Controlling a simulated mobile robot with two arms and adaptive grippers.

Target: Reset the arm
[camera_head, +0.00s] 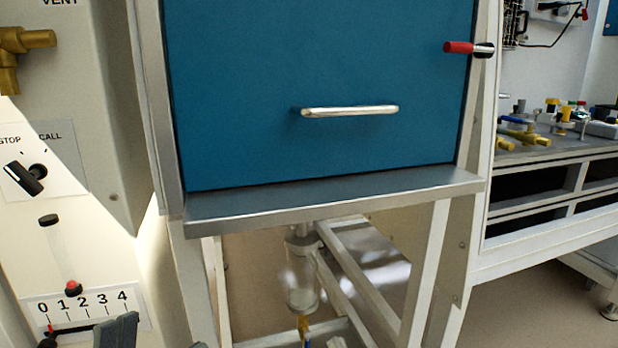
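Dark grey fingertips, which look like my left gripper (117,331), show at the bottom left edge, in front of the lower part of the numbered scale plate (84,306). Most of this gripper is cut off below the frame, and I cannot tell whether its fingers are apart or closed. My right gripper is not in view. A blue door (320,60) fills the upper middle and looks shut. It has a silver bar handle (350,111). A red-tipped lever (460,47) lies about level at the door's right edge.
A metal ledge (330,200) juts out below the door. On the left panel are a black knob (24,178), a slider with a red-tipped knob (73,288) and a brass fitting (25,42). A clear cylinder (301,280) hangs under the ledge. A bench (550,150) with brass valves stands right.

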